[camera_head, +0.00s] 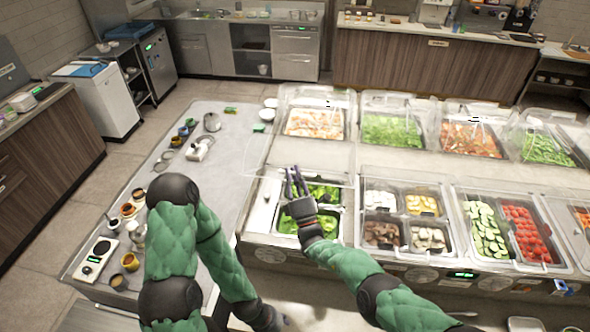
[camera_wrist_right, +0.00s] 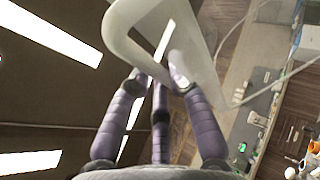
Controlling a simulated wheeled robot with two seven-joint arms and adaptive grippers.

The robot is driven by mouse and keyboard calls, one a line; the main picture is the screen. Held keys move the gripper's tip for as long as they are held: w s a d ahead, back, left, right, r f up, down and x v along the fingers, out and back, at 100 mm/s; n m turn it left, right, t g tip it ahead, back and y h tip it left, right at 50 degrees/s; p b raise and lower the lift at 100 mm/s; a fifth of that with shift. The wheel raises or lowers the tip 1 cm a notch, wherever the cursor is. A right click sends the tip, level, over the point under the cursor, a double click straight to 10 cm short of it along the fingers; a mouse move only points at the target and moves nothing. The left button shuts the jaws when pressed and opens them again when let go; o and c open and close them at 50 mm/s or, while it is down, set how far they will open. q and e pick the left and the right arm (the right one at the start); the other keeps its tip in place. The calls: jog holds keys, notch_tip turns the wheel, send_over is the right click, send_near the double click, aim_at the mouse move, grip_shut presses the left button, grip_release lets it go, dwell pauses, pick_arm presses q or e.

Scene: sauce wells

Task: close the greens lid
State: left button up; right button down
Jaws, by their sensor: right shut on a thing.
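My right gripper (camera_head: 294,176) is above the pans. In the right wrist view its purple fingers (camera_wrist_right: 155,85) are closed around the lid's pale loop handle (camera_wrist_right: 128,22).
Neighbouring wells hold mushrooms and other pieces (camera_head: 382,233), cucumber slices (camera_head: 483,225) and tomatoes (camera_head: 524,228). A rear row of covered wells (camera_head: 392,131) stands behind. A grey counter (camera_head: 222,160) to the left carries cups, a scale (camera_head: 97,258) and small items.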

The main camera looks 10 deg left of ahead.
pick_arm(q)
jog(key=shift+f+b, duration=0.3)
jog(key=shift+f, duration=0.2)
pick_arm(e)
jog(key=shift+s+f+y, duration=0.3)
jog(key=shift+s+f, duration=0.05)
jog(key=shift+f, duration=0.15)
jog(key=c, duration=1.4)
grip_release()
jog(key=shift+f, duration=0.1)
jog(key=f+v, duration=0.1)
jog(key=v, duration=0.9)
jog(key=shift+w, duration=0.35)
jog(key=shift+o, duration=0.3)
jog(key=shift+s+a+f, duration=0.1)
jog(key=shift+s+f, duration=0.25)
jog(key=shift+f, duration=0.15)
pick_arm(q)
jog(key=shift+w+a+f, duration=0.2)
jog(key=shift+w+a, duration=0.05)
jog(key=shift+w, duration=0.45)
pick_arm(e)
jog(key=shift+o, duration=0.2)
